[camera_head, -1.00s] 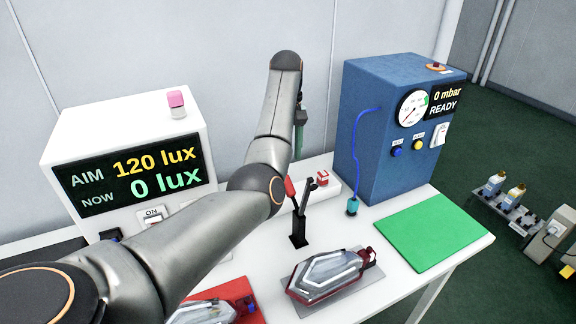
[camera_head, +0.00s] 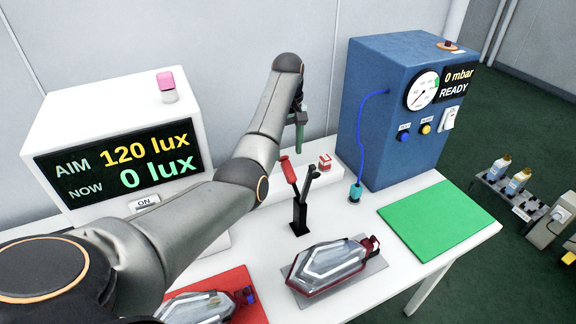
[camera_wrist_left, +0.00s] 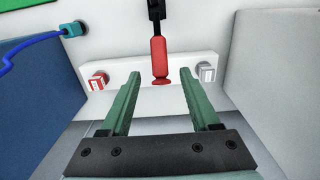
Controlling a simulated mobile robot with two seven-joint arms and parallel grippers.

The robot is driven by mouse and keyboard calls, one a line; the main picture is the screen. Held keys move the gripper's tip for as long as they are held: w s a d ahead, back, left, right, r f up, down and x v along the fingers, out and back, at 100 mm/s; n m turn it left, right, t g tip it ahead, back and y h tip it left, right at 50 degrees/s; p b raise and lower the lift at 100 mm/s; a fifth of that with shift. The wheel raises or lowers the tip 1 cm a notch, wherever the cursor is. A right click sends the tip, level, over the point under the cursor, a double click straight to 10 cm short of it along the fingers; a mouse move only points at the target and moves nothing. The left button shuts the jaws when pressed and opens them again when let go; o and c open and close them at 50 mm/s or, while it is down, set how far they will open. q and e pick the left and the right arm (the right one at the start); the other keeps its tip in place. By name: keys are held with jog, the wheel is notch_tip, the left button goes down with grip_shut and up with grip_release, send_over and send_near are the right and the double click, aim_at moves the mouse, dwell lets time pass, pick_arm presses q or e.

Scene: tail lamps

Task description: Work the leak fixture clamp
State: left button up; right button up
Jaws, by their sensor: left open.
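The leak fixture clamp (camera_head: 300,214) is a black toggle clamp standing on the white table behind a tail lamp (camera_head: 330,266). Its red handle (camera_head: 288,169) points up, tilted slightly left, beside a black arm. In the left wrist view the red handle (camera_wrist_left: 160,62) is centred beyond the fingertips, in line with the gap. My left gripper (camera_head: 299,120) is open and empty, above and behind the clamp, with green fingers. The left gripper (camera_wrist_left: 163,76) does not visibly touch the handle. My right gripper is not in view. The lamp lies on a grey plate.
A blue leak tester (camera_head: 380,130) reading 0 mbar READY stands right of the clamp. A low white block (camera_head: 262,193) with a red switch (camera_head: 325,162) lies behind it. A green mat (camera_head: 435,220) is bare. Another lamp rests on a red mat (camera_head: 250,305).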

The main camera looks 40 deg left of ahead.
aim_at(288, 166)
pick_arm(q)
notch_tip(288, 166, down, 6)
jog(key=shift+f, duration=0.1)
jog(key=shift+c, duration=0.2)
grip_shut()
dwell(0.4)
dwell(1.0)
